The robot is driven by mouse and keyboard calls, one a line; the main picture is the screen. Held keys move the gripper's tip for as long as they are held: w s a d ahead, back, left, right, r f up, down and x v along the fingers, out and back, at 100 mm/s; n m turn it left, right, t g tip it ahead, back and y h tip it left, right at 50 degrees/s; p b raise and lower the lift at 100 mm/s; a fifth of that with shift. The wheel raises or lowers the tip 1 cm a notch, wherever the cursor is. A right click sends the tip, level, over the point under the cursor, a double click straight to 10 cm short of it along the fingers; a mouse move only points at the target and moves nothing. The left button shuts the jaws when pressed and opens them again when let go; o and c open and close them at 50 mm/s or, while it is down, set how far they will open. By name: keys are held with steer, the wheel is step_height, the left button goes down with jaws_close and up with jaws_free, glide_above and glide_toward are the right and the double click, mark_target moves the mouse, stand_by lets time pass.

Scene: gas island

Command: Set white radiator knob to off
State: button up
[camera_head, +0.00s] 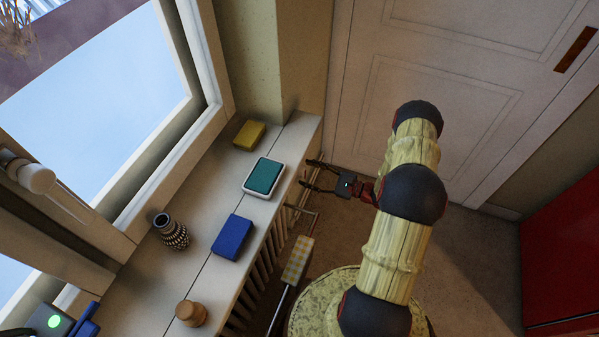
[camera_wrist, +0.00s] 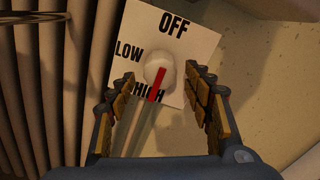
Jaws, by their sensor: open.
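The white radiator knob (camera_wrist: 160,66) shows in the wrist view with a red pointer bar on it. The bar lies along the knob and its lower end reaches the word HIGH. Behind the knob is a white label plate (camera_wrist: 205,45) with OFF at the top, LOW at the left and HIGH below. My gripper (camera_wrist: 162,84) is open, with one finger on each side of the knob and visible gaps to it. In the head view my gripper (camera_head: 309,174) is beside the far end of the windowsill. I cannot make out the knob there.
The radiator (camera_head: 254,278) runs below the windowsill (camera_head: 205,262). On the sill are a teal-and-white box (camera_head: 264,176), a blue box (camera_head: 232,237), a yellow sponge-like block (camera_head: 249,134), a patterned vase (camera_head: 172,232) and a wooden object (camera_head: 190,313). A checkered-headed tool (camera_head: 297,260) stands near the radiator.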

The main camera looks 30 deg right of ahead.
mark_target(305, 173)
steer(key=shift+b+x, duration=0.35)
steer(key=shift+x, duration=1.45)
steer(key=shift+c, duration=0.4)
steer(key=c, duration=1.1)
